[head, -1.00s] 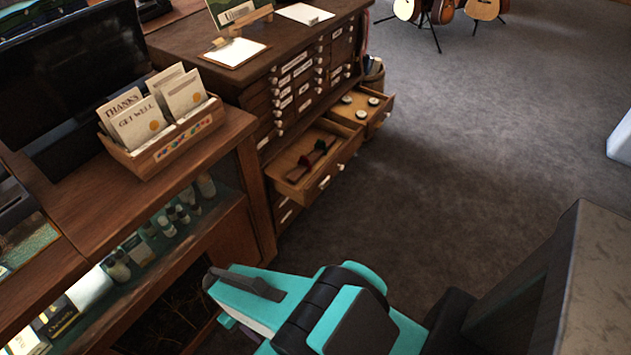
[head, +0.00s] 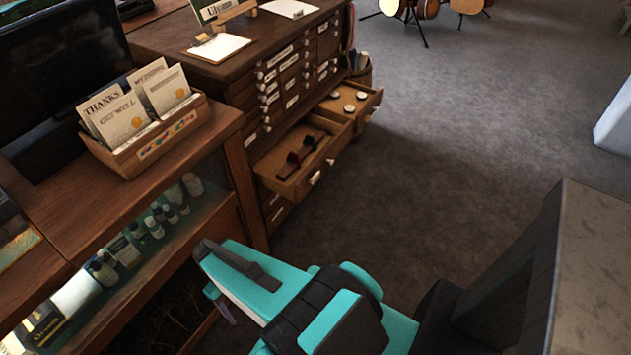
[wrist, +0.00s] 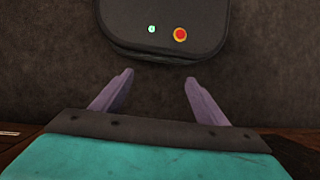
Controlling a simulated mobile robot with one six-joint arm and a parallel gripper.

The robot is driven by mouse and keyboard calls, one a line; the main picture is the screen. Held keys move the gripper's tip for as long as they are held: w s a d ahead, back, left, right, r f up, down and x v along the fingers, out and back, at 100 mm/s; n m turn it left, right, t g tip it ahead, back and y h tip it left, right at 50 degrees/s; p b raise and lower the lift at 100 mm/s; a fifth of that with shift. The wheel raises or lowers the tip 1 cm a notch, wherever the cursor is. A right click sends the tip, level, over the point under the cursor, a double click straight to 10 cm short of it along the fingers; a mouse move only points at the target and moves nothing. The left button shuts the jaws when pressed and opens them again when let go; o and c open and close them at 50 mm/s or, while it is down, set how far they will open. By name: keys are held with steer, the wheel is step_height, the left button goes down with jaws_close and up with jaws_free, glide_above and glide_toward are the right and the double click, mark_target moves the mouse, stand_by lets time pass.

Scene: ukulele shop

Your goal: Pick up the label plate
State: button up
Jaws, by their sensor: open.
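I cannot pick out a loose label plate in either view. Small white labels (head: 290,62) sit on the fronts of the dark wooden drawer cabinet's (head: 215,77) drawers. A lower drawer (head: 318,172) is pulled out, with a dark and reddish item (head: 300,154) lying in it. My gripper (head: 222,304) is low in the head view, in front of the glass-fronted counter and apart from the cabinet. In the wrist view my gripper (wrist: 160,77) has its two purple fingers spread, with nothing between them.
A second open drawer (head: 358,115) holds several round pale items. A card box (head: 160,145) stands on the wooden counter (head: 205,145) at left. Guitars (head: 425,8) on stands are at the back. Grey carpet (head: 480,120) is clear right of the cabinet.

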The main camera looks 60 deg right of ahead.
steer(key=w+d+r+t+b, duration=0.2)
steer(key=w+d+r, duration=0.15)
steer(key=d, duration=0.55)
steer(key=w+d+r+t+y+b, duration=0.1)
steer(key=w+d+r+t+b, duration=0.15)
steer(key=w+d, duration=0.45)
steer(key=w+d+r+t+b, duration=0.1)
steer(key=w+d+r+b, duration=0.15)
steer(key=d, duration=0.85)
steer(key=s+d+r+t+b, duration=0.1)
steer(key=s+d+r, duration=0.3)
steer(key=d, duration=0.5)
steer(key=s+d+r+t+h+b, duration=0.1)
steer(key=s+d+r+b, duration=0.2)
steer(key=d, duration=0.6)
steer(key=s+d+r+t+h+b, duration=0.1)
steer(key=s+d+r+b, duration=0.1)
steer(key=s+d+r, duration=0.4)
steer(key=s+d, duration=0.1)
steer(key=d, duration=0.2)
steer(key=shift+r, duration=0.4)
steer(key=shift+w+f+t, duration=0.1)
steer(key=shift+t, duration=0.15)
glide_above(316, 175)
steer(key=s, duration=0.2)
step_height(316, 175, down, 8)
steer(key=shift+s+a, duration=0.2)
steer(key=shift+x, duration=2.55)
